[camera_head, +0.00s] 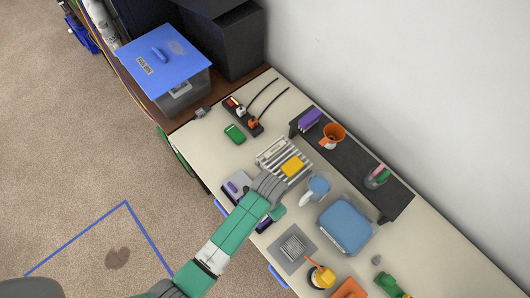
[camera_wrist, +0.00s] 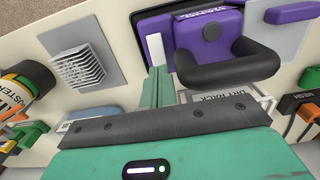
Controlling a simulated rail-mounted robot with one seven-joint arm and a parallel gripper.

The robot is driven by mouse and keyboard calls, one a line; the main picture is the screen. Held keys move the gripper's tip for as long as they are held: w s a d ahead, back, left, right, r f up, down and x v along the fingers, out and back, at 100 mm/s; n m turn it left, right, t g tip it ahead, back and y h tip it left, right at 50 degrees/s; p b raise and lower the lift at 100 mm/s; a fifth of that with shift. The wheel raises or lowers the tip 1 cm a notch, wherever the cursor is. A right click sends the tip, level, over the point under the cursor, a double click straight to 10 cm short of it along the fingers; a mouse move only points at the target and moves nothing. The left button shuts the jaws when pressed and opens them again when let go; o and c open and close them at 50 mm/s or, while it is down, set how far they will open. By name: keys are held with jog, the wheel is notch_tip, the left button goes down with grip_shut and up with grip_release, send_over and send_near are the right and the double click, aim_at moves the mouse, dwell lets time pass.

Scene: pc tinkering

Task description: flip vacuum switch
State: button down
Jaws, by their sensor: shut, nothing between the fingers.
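The vacuum (camera_wrist: 205,52) is a purple and black unit with a thick black loop handle (camera_wrist: 235,68), at the top middle of the wrist view. Contact cannot be told. In the head view my arm covers part of the dark purple unit (camera_head: 263,225) near the table's front edge.
The drying rack (camera_head: 272,150) holds a yellow block. A blue case (camera_head: 345,225) and a black shelf (camera_head: 355,165) stand behind on the table (camera_head: 205,150).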

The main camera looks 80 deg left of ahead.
jog(key=shift+f+b, duration=0.6)
jog(key=shift+f, duration=0.45)
dwell(0.8)
notch_tip(320, 180, up, 7)
jog(key=p, duration=0.8)
jog(key=shift+r, duration=0.15)
